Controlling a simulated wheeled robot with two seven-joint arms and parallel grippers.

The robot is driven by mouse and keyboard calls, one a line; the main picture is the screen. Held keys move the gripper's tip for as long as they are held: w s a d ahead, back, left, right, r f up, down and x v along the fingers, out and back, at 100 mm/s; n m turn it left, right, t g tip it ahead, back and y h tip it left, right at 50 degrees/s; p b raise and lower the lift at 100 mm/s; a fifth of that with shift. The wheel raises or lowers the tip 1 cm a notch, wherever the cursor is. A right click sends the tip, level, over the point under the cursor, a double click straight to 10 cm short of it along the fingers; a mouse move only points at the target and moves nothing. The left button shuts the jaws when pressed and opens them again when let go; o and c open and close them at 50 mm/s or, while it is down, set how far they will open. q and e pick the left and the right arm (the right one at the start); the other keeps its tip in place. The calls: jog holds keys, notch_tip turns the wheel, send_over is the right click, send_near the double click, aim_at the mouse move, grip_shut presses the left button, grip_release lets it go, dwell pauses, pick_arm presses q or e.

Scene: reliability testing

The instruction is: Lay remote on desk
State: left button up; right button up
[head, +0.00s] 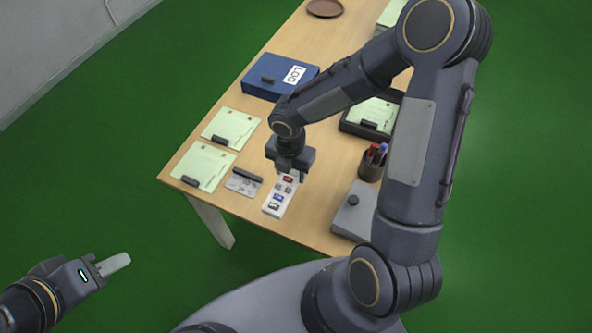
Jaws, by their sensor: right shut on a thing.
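The desk (318,225) has a light wooden top. My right gripper (290,174) points down and is shut on the far end of the remote. The fingertips partly hide that end. I cannot tell whether the remote touches the desk or is just above it. My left gripper (115,263) is off the desk at the lower left, away from the remote. Its finger opening is not clear.
Left of the remote lie a card (241,185) and pale green sheets (205,165) with dark clips. A blue box (262,82) stands behind. To the right are a pen cup (371,168), a grey box (353,212) and a black tray (350,128). A brown plate (324,8) is far back.

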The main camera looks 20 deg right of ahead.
jog(key=w+d+f+b, duration=0.1)
jog(key=f, duration=0.1)
jog(key=w+d+f+b, duration=0.1)
jog(key=w+f, duration=0.1)
jog(key=w+d+f+b, duration=0.1)
jog(key=w+d+f, duration=0.1)
jog(key=shift+f, duration=0.1)
jog(key=shift+w+d+f, duration=0.1)
jog(key=shift+f, duration=0.2)
notch_tip(320, 180, down, 3)
jog(key=b, duration=0.3)
jog(key=shift+w+d+f, duration=0.1)
jog(key=shift+w+f, duration=0.05)
jog(key=shift+f, duration=0.05)
jog(key=shift+r, duration=0.15)
jog(key=shift+c, duration=0.4)
jog(key=o, duration=1.1)
jog(key=shift+o, duration=0.2)
jog(key=shift+r, duration=0.1)
